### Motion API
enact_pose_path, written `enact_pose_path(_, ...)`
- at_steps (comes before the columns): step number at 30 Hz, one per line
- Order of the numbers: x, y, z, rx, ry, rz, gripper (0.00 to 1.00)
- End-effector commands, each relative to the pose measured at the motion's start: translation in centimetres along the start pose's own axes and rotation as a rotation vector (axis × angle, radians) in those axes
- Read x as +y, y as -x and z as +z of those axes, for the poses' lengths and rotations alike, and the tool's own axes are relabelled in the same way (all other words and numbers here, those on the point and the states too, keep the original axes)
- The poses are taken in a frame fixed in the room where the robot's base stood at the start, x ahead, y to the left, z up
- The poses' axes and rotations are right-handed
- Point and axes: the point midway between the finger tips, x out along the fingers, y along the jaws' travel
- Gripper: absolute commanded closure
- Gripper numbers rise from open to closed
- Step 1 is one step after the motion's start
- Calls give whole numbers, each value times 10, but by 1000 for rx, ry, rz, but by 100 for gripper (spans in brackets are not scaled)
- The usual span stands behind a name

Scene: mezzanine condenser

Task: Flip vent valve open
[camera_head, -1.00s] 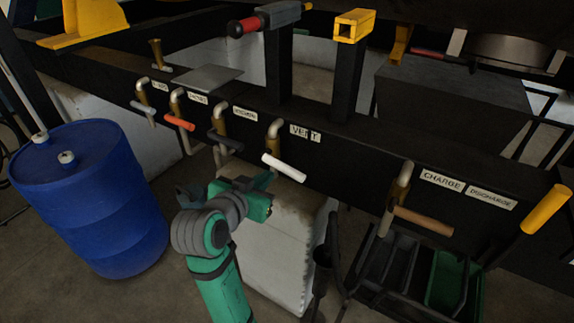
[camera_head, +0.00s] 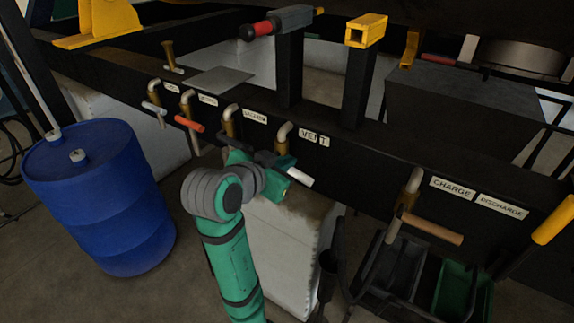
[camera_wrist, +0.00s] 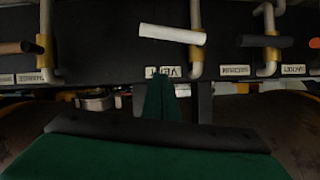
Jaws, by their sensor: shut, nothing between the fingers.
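The vent valve has a white lever handle (camera_head: 300,177) on a bent pipe (camera_head: 284,133), beside the VENT label (camera_head: 314,137) on the black beam. My gripper (camera_head: 281,168) is shut and empty, at the left of the white handle, and covers part of it in the head view. In the wrist view the white handle (camera_wrist: 172,34) lies nearly level above my shut fingers (camera_wrist: 162,98), with a visible gap in that picture. The VENT label (camera_wrist: 163,72) appears upside down there. I cannot tell from the head view whether my gripper touches the handle.
Other levers line the beam: an orange one (camera_head: 188,123), a grey one (camera_head: 153,108) and a tan one (camera_head: 433,229) by the CHARGE label. The dark-handled valve (camera_head: 229,121) is close left of my gripper. A blue drum (camera_head: 97,200) stands left.

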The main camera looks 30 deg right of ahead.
Motion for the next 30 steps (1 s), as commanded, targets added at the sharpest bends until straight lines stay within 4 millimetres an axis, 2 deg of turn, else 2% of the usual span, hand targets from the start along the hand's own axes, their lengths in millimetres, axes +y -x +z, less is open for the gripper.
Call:
enact_pose_path(13, 1, -83, 1, -3, 2, 3, 100)
enact_pose_path(16, 0, -85, 18, -3, 5, 0, 100)
enact_pose_path(21, 0, -89, 34, -1, 2, 0, 100)
enact_pose_path(30, 0, -90, 40, 0, 1, 0, 100)
